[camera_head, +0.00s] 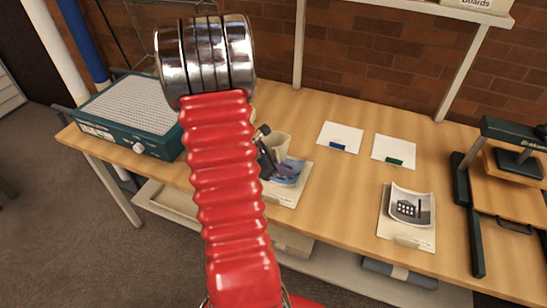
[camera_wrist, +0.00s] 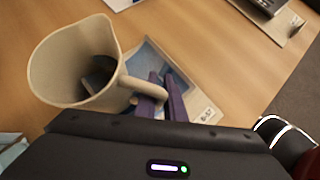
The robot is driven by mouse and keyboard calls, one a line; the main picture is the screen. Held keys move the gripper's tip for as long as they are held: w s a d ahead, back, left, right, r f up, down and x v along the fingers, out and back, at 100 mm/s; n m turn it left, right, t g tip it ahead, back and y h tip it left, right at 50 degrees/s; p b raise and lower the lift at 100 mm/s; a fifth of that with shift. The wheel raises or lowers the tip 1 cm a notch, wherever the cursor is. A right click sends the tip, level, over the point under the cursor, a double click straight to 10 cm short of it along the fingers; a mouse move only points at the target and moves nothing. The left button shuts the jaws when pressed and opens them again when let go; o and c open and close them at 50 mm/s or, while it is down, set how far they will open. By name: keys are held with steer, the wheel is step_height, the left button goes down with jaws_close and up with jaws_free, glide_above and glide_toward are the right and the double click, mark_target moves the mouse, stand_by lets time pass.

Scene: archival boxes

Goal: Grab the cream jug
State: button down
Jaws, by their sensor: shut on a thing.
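The cream jug (camera_head: 279,146) is on the wooden table side, just right of my red arm, partly hidden by my gripper (camera_head: 267,158). In the wrist view the jug (camera_wrist: 108,97) fills the left, its open mouth facing the camera and its handle pointing right. The purple fingers of my gripper (camera_wrist: 163,97) are shut on the handle. Whether the jug's base touches the table cannot be told. A mounted blue picture (camera_head: 291,172) lies beside and below the jug.
A green box with a white perforated top (camera_head: 130,115) stands at the left. Two white cards (camera_head: 341,137) (camera_head: 394,151) lie at the back. A curled photo (camera_head: 410,206) lies on a board at the right, near a dark green press (camera_head: 466,205). Table between them is clear.

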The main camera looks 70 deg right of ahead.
steer(key=shift+r, duration=0.2)
stand_by(0.4)
step_height(320, 180, up, 10)
steer(key=shift+f, duration=0.2)
stand_by(0.9)
stand_by(0.7)
steer(key=shift+w, duration=0.1)
